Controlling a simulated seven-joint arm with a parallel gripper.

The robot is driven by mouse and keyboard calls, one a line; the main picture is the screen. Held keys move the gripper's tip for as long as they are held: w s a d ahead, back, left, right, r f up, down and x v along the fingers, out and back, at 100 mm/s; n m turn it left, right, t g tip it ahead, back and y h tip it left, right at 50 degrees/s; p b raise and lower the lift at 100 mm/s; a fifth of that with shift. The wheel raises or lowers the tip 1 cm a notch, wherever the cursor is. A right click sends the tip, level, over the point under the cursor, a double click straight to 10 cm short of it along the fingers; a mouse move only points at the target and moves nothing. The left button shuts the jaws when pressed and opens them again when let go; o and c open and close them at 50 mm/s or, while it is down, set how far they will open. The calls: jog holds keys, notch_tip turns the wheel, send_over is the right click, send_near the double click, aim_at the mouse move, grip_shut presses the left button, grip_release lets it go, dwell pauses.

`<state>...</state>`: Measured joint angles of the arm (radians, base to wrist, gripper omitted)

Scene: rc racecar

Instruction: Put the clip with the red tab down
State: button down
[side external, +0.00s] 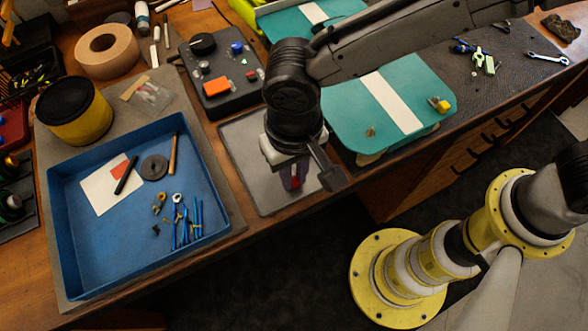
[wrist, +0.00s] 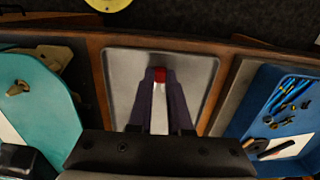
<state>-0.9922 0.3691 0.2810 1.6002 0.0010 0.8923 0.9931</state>
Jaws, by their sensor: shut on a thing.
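My gripper (side external: 291,183) hangs over the right part of a shallow grey tray (side external: 243,150). It is shut on the clip with the red tab (side external: 296,183), of which little more than the red shows between the fingers. In the wrist view the red tab (wrist: 159,75) sits at the fingertips of my gripper (wrist: 160,84), in front of the grey tray (wrist: 119,66). The rest of the clip is hidden by the fingers. I cannot tell whether the clip touches the tray floor. No other thing shows in the tray.
A blue bin (side external: 62,232) with pens, blue rods and small parts stands left of the tray. A teal panel (side external: 352,108) with a white stripe lies to the right. A black control box (side external: 222,72) stands behind. The bench's front edge is close to the tray.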

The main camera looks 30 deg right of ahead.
aim_at(294, 179)
jog(key=shift+f, duration=0.1)
jog(key=c, duration=1.3)
grip_release()
jog(key=o, duration=0.5)
jog(key=shift+c, duration=0.2)
notch_tip(294, 179, up, 12)
